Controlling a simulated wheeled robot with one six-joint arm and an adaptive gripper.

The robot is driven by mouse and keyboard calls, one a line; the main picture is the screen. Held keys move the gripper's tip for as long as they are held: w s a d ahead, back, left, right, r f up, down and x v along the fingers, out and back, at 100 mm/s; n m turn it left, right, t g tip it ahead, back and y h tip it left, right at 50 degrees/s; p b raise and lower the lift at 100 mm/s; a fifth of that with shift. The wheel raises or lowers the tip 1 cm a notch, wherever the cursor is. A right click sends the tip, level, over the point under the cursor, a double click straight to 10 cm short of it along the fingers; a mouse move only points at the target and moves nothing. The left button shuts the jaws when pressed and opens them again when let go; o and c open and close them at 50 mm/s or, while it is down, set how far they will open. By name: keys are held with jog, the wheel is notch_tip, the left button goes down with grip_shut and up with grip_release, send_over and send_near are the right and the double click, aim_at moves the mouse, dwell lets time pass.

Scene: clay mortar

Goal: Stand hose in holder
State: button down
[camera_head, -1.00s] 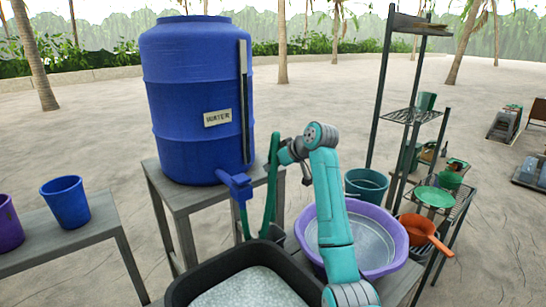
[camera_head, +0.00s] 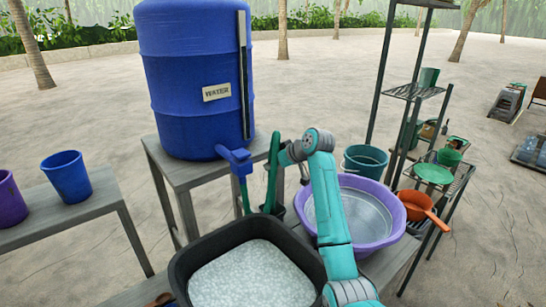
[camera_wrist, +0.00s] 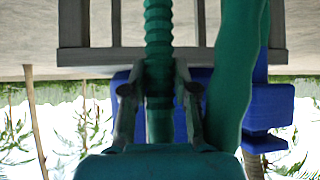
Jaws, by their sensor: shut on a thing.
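The green hose (camera_head: 272,175) runs upright beside the blue tap (camera_head: 236,160) of the water barrel. My gripper (camera_wrist: 158,95) is shut on its ribbed part, which shows between the two fingers in the wrist view. A thicker, smooth green length of hose (camera_wrist: 238,70) hangs to the right there, in front of the blue tap. In the head view my gripper is small and partly hidden by my wrist. The small dark holder (camera_head: 279,211) stands below the hose. The hose's lower part meets the holder's rim, and I cannot tell how deep its end sits inside.
The blue barrel (camera_head: 195,75) stands on a grey table (camera_head: 190,176). A black tub (camera_head: 183,262) of pale material and a purple basin (camera_head: 390,240) are close below my arm. A teal bucket (camera_head: 365,162) and metal shelf (camera_head: 415,92) stand right.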

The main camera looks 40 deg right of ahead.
aim_at(274, 179)
jog(key=shift+f, duration=3.4)
grip_release()
jog(key=shift+w+r+v, duration=0.15)
jog(key=shift+r+v, duration=0.05)
jog(key=shift+v, duration=1.5)
jog(key=shift+w+r+v, duration=0.15)
jog(key=shift+r+v, duration=0.05)
jog(key=shift+v, duration=1.55)
jog(key=shift+w+r+v, duration=0.2)
jog(key=shift+v, duration=1.5)
jog(key=shift+a, duration=0.1)
